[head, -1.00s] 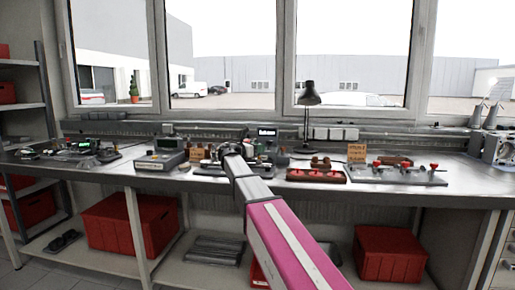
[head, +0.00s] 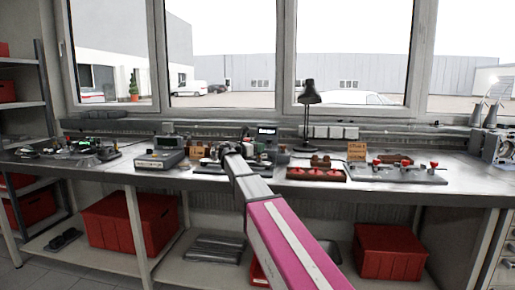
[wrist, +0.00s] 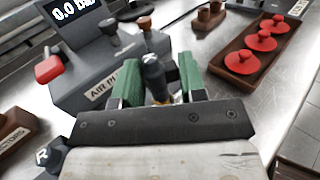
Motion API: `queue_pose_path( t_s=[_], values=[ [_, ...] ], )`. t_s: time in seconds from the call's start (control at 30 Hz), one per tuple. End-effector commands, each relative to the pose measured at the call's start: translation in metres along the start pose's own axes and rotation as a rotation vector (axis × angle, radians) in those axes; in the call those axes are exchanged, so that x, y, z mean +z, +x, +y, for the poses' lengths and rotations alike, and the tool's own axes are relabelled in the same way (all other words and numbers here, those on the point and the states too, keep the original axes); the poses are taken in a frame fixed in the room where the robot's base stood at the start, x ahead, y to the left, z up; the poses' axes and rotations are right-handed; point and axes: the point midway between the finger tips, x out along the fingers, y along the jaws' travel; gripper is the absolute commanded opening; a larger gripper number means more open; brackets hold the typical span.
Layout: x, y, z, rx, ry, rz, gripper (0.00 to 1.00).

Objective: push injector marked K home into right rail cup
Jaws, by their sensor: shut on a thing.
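My gripper (wrist: 155,82) has green-sided fingers and is shut on a dark, upright cylindrical part (wrist: 154,72) with a narrow orange-brown band low on it; I take this for the injector. The right rail cup cannot be made out. In the head view my own arm covers the place where the gripper works on the bench.
A grey air unit (wrist: 88,88) with a "0.0" display stands just beyond the fingers, close to them. A wooden tray (wrist: 232,64) with red knobbed discs lies to the right. A grey plate (head: 410,174) with red handles is farther right. Bare bench (wrist: 205,108) lies between gripper and tray.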

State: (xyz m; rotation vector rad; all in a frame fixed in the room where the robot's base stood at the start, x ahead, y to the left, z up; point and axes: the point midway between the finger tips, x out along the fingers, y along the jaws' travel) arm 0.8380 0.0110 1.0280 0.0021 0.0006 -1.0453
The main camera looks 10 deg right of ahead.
Motion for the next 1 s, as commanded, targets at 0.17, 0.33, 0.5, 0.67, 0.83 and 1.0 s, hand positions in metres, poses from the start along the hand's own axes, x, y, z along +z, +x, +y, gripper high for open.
queue_pose_path(
  t_s=[0.17, 0.33, 0.5, 0.67, 0.83, 1.0],
  values=[
    [-0.0004, 0.0000, 0.0000, 0.000, 0.000, 0.000, 0.11],
    [-0.0025, 0.0000, -0.0001, 0.000, 0.000, 0.000, 0.11],
    [-0.0053, 0.0000, -0.0001, 0.000, 0.000, 0.000, 0.11],
    [-0.0066, 0.0000, 0.0000, 0.000, 0.000, 0.000, 0.11],
    [-0.0066, 0.0000, -0.0001, 0.000, 0.000, 0.000, 0.11],
    [-0.0067, 0.0000, -0.0001, 0.000, 0.000, 0.000, 0.68]
  ],
)
